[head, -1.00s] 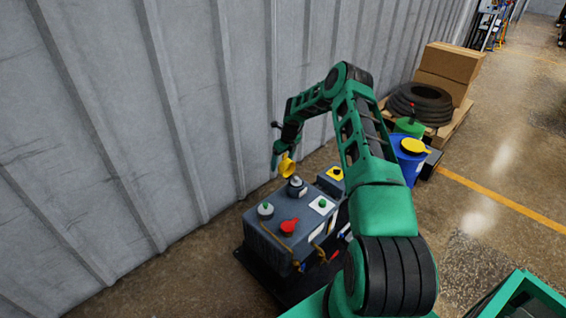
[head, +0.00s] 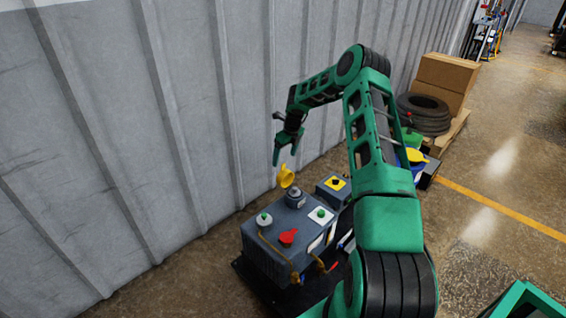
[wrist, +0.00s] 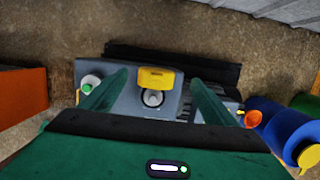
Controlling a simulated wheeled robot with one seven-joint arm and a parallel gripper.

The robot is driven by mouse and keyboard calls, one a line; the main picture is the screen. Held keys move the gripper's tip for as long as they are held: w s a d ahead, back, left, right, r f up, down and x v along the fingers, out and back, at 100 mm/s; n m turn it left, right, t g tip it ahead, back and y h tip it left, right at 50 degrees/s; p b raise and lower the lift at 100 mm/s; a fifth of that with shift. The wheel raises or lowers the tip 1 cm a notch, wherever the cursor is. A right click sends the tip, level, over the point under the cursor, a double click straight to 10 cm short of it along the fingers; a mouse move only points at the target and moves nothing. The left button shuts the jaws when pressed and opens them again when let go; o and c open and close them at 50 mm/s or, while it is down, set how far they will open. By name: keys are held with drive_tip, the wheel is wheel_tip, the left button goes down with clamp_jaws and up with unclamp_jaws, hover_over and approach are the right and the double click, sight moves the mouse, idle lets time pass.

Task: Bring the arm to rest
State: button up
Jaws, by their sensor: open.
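My green arm rises from the lower right in the head view and bends over at the top. My gripper (head: 283,160) hangs at its end, open and empty, above the grey furnace machine (head: 262,243). A yellow flip cover (head: 286,176) stands raised just below the fingertips, over a round button (head: 295,195). In the wrist view the two fingers (wrist: 155,100) are spread apart, with the yellow cover (wrist: 156,78) showing between them. The cover appears clear of the fingers.
The machine top also holds a red knob (head: 288,236), a green button (head: 320,213) and a green-topped knob (head: 264,220). A corrugated wall (head: 130,130) stands close behind. Tires (head: 424,112) and boxes (head: 445,75) sit on a pallet at right.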

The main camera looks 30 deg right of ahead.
idle(0.5)
drive_tip(key=s+a+r+n+g+h, duration=0.1)
drive_tip(key=s+a+r+n, duration=0.2)
drive_tip(key=s+r+n, duration=0.75)
drive_tip(key=s+a+r+n+g+h, duration=0.1)
drive_tip(key=s+a+r+n+h, duration=0.3)
drive_tip(key=s+r, duration=1.1)
drive_tip(key=s+a+r+n+y, duration=0.1)
drive_tip(key=s+n, duration=0.3)
drive_tip(key=s, duration=0.6)
drive_tip(key=s+a+r+n+y, duration=0.1)
drive_tip(key=s+a+n, duration=0.3)
drive_tip(key=s, duration=0.5)
drive_tip(key=s+a+r+n+y, duration=0.1)
drive_tip(key=s+a+n+y, duration=0.1)
drive_tip(key=s, duration=0.8)
drive_tip(key=shift+s+a+r+n+g+y, duration=0.15)
drive_tip(key=shift+s+a+n+g+y, duration=0.3)
drive_tip(key=shift+n, duration=0.8)
drive_tip(key=shift+w+a, duration=0.1)
drive_tip(key=shift+w, duration=0.05)
drive_tip(key=shift+w+f+h, duration=0.25)
drive_tip(key=shift+w, duration=0.4)
